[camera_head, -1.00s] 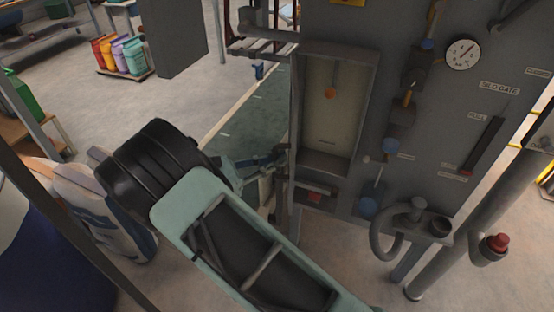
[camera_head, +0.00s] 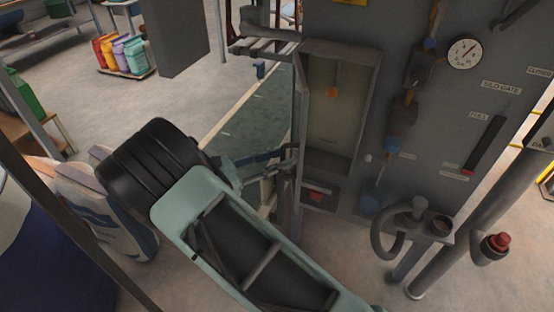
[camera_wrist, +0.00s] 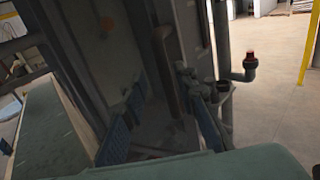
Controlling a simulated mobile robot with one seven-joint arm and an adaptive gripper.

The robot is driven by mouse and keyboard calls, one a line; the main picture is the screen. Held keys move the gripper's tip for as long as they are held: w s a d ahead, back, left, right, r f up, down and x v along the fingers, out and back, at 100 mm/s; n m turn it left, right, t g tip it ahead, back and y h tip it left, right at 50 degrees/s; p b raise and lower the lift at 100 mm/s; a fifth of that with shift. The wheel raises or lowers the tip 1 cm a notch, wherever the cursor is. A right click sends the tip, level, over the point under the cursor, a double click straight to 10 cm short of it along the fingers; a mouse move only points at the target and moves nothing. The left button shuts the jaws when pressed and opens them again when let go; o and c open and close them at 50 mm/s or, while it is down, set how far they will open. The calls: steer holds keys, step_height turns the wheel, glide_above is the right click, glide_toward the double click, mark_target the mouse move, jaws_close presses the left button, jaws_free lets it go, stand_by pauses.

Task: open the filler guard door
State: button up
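The grey filler cabinet (camera_head: 420,130) stands at the right in the head view. A tall framed recess (camera_head: 335,115) in its front shows a pale back and a hanging orange-tipped part (camera_head: 332,92). I cannot clearly tell the guard door apart from the recess frame. My gripper (camera_head: 284,158) is at the recess's lower left edge, partly hidden by my arm. In the wrist view my gripper (camera_wrist: 160,86) has its two blue fingers spread apart. A dark upright bar (camera_wrist: 166,55) shows between and above the fingertips; contact cannot be seen.
A dial gauge (camera_head: 464,53), a lever slot (camera_head: 484,145) and a bent pipe (camera_head: 385,232) are on the cabinet's right side. A red-topped button (camera_head: 497,241) stands at far right. A green conveyor belt (camera_head: 250,125) runs behind my gripper.

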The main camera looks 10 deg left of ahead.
steer(key=shift+a, duration=0.1)
steer(key=v, duration=1.2)
